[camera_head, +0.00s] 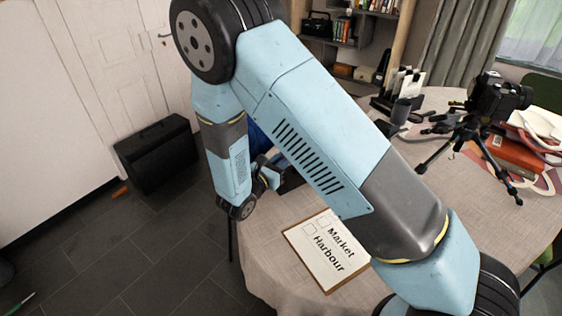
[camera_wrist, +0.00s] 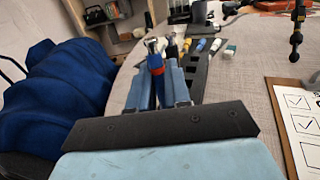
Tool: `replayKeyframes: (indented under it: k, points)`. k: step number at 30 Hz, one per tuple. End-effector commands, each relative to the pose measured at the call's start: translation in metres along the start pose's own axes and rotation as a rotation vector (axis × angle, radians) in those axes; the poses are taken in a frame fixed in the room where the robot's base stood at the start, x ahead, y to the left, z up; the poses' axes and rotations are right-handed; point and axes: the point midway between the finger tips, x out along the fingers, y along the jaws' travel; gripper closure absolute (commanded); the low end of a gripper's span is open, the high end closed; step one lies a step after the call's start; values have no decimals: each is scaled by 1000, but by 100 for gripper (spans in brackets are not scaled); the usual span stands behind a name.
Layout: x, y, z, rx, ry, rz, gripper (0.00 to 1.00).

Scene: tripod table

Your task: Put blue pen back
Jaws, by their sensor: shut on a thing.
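In the wrist view, my gripper (camera_wrist: 157,78) is shut on a slim upright thing, the pen (camera_wrist: 155,60), which shows blue with a red patch and a pale top. Its lower part is hidden between the fingers. The gripper stands beside a dark holder (camera_wrist: 197,76), where several pens or markers with blue, yellow and white-green ends are seen. In the head view, my gripper (camera_head: 266,178) is low at the table's left edge beside the dark holder (camera_head: 290,180), and my arm covers much of it; the pen cannot be made out there.
A clipboard (camera_head: 300,262) with a "Market / Harbour" sheet lies on the round table (camera_head: 262,240). A blue chair (camera_wrist: 50,95) stands close at the left of my gripper. A camera on a tripod (camera_head: 465,130), a red book and papers are at the far right.

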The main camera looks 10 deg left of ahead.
Motion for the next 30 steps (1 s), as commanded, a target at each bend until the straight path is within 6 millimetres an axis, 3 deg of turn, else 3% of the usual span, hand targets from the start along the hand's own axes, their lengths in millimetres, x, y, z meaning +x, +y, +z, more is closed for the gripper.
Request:
replayKeyframes:
  k: [7,8,16,25,30]
  points:
    - [0,0,-7,0,0,-1,100]
    - [0,-1,-6,-1,0,-1,82]
    - [0,0,-6,-1,0,0,58]
    - [-3,0,-6,-1,0,0,58]
    - [-23,0,-7,-1,1,3,58]
